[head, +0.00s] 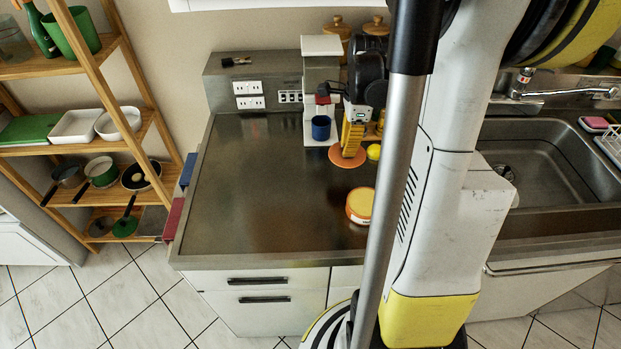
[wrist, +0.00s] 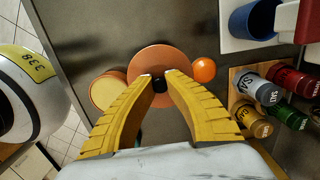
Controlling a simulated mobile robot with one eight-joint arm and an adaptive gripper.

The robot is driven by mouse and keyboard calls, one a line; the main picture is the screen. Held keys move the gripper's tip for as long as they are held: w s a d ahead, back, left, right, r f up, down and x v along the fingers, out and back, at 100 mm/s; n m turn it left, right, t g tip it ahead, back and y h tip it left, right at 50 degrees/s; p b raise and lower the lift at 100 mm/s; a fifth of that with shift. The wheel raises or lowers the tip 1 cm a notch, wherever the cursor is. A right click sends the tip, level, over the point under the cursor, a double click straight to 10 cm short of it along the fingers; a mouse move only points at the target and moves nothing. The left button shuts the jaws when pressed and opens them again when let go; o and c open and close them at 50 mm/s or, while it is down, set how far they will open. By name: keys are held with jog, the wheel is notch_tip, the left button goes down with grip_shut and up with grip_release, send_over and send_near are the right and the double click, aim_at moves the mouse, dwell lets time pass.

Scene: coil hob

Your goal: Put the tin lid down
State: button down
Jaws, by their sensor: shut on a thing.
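My gripper (head: 347,150) is shut on the dark knob (wrist: 159,84) of a round, flat orange-brown lid (wrist: 150,60). The lid also shows in the head view (head: 341,159), under my yellow fingers and roughly level, over the back part of the dark counter. I cannot tell whether it touches the counter or hangs just above it. A round tin (head: 359,205) with an orange side, pale label and yellowish top stands nearer the counter's front edge. In the wrist view the tin (wrist: 107,92) is left of the lid, partly overlapped by it.
A small yellow-orange ball (head: 374,152) lies right beside the lid. A blue mug (head: 321,128) stands in a white machine (head: 322,75) behind. Several jars (wrist: 262,92) stand in a wooden rack. The counter's left part (head: 250,190) is clear. A sink (head: 540,160) is at right.

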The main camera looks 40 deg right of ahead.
jog(key=b, duration=0.2)
send_over(315, 181)
jog(key=f, duration=0.5)
jog(key=shift+s+d, duration=0.15)
jog(key=shift+s, duration=0.05)
notch_tip(315, 181, down, 4)
jog(key=shift+f+b, duration=0.1)
jog(key=shift+b, duration=0.9)
jog(key=c, duration=1.9)
grip_release()
jog(key=o, duration=0.4)
